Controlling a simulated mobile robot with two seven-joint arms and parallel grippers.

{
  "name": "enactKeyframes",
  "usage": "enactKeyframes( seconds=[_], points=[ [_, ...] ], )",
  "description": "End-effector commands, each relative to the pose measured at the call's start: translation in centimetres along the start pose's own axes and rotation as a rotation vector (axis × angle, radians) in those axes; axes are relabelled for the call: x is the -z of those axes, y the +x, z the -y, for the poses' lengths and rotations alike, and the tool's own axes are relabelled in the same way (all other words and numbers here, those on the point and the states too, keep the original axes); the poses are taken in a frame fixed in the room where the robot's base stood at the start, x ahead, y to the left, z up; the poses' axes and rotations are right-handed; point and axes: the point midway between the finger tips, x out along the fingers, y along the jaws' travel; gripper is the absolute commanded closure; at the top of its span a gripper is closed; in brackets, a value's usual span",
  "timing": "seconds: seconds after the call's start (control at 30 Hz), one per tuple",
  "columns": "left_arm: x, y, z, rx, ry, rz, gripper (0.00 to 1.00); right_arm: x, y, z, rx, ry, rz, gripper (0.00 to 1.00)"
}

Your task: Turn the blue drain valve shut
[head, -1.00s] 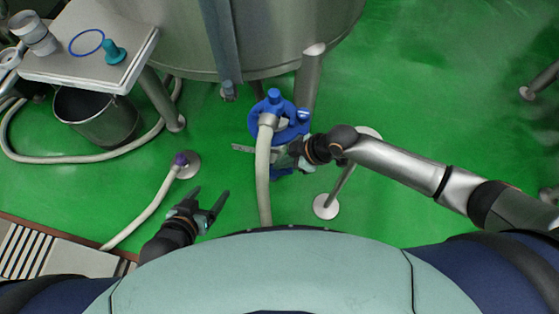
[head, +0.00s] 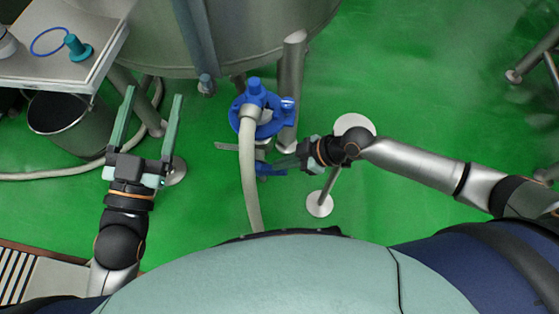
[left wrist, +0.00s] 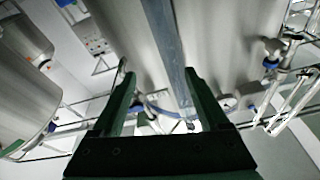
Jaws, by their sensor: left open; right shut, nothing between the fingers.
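The blue valve (head: 272,128) sits under the steel tank in the head view, with a pale hose (head: 249,180) running down from its front. A lower blue part (head: 265,169) shows beneath it, beside a flat grey metal piece (head: 228,147); I cannot tell which part is the handle. My right gripper (head: 285,163) is shut and empty, close to the right of the lower blue part; whether they touch is unclear. My left gripper (head: 152,97) is open and empty, left of the valve. Its spread fingers (left wrist: 157,82) also show in the left wrist view, facing tanks and pipes.
The steel tank (head: 260,35) fills the top, with a leg (head: 291,80) right of the valve. A side table (head: 60,70) with a blue ring (head: 48,41) and teal fitting (head: 77,47) stands at left above a dark bucket (head: 70,120). Green floor at right is mostly clear.

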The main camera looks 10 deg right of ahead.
Motion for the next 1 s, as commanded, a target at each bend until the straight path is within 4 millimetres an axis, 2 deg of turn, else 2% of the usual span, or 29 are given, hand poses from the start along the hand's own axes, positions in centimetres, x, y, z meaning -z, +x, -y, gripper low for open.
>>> enactKeyframes(
  seconds=[0.2,0.4,0.83,1.0],
  points=[
    [1.8,0.1,0.1,-0.001,0.022,-0.075,0.22,-0.3,0.2,0.0,0.000,0.000,-0.001,1.00],
    [2.5,0.1,0.2,-0.001,0.029,-0.102,0.22,-0.4,0.2,0.0,0.001,0.000,-0.002,1.00],
    [2.6,0.1,0.2,-0.001,0.029,-0.106,0.22,-0.4,0.2,0.1,0.001,0.000,-0.002,1.00],
    [2.3,0.2,0.2,0.000,0.022,-0.078,0.22,-0.3,-0.8,0.0,0.000,0.000,-0.002,1.00]
  ],
)
